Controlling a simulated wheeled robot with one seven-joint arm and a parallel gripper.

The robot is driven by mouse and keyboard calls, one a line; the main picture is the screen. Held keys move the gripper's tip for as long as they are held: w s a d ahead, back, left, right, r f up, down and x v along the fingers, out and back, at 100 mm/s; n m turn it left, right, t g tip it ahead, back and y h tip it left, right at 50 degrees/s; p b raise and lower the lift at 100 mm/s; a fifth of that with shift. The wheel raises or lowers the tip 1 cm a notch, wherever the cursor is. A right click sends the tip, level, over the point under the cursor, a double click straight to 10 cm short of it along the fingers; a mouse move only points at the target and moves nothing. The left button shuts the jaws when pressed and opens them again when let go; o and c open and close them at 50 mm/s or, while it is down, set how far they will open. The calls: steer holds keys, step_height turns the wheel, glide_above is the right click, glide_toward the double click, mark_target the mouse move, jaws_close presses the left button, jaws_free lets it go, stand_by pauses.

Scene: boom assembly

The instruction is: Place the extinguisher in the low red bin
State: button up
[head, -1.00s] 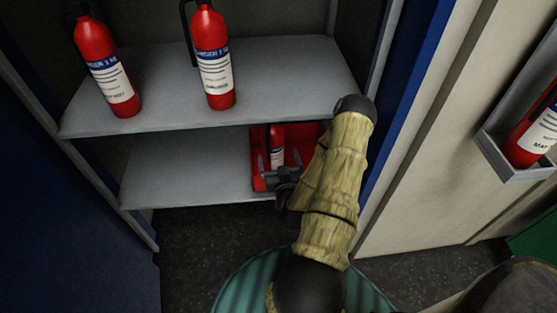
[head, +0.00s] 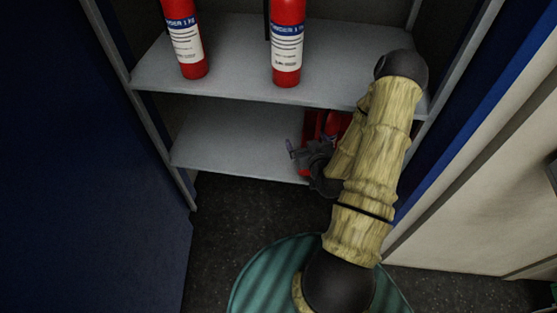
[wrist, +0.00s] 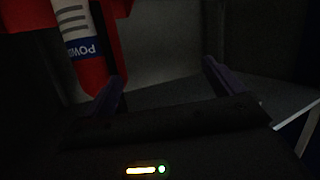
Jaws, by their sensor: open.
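The low red bin (head: 304,170) stands on the lower shelf, mostly hidden behind my arm and gripper in the head view. A red extinguisher with a white and blue label (wrist: 78,35) shows in the wrist view at the upper left, in front of red bin walls (wrist: 118,45). It looks to be in the bin, but its base is out of sight. My gripper (head: 302,149) is open and empty in front of the bin. In the wrist view its two fingers (wrist: 165,88) are spread, with the extinguisher beyond and left of them, not between them.
Two more extinguishers stand on the upper shelf, one at the left (head: 184,42) and one near the middle (head: 287,45). The upper shelf (head: 235,60) overhangs the lower shelf (head: 230,140). Blue cabinet doors flank the opening. The lower shelf's left part is clear.

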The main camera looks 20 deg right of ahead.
steer(key=s+a+r+n+g+y, duration=0.1)
steer(key=a+r+n+g+y, duration=0.15)
steer(key=a+r+g, duration=0.45)
steer(key=s+a+r+m+g, duration=0.1)
steer(key=s+a+r+g, duration=0.1)
steer(key=s+a+r, duration=0.2)
steer(key=s+a+r+g, duration=0.2)
steer(key=s+a+r, duration=0.2)
steer(key=s, duration=0.5)
steer(key=shift+a+m+g, duration=0.35)
steer(key=shift+a+g, duration=0.05)
steer(key=shift+a, duration=0.55)
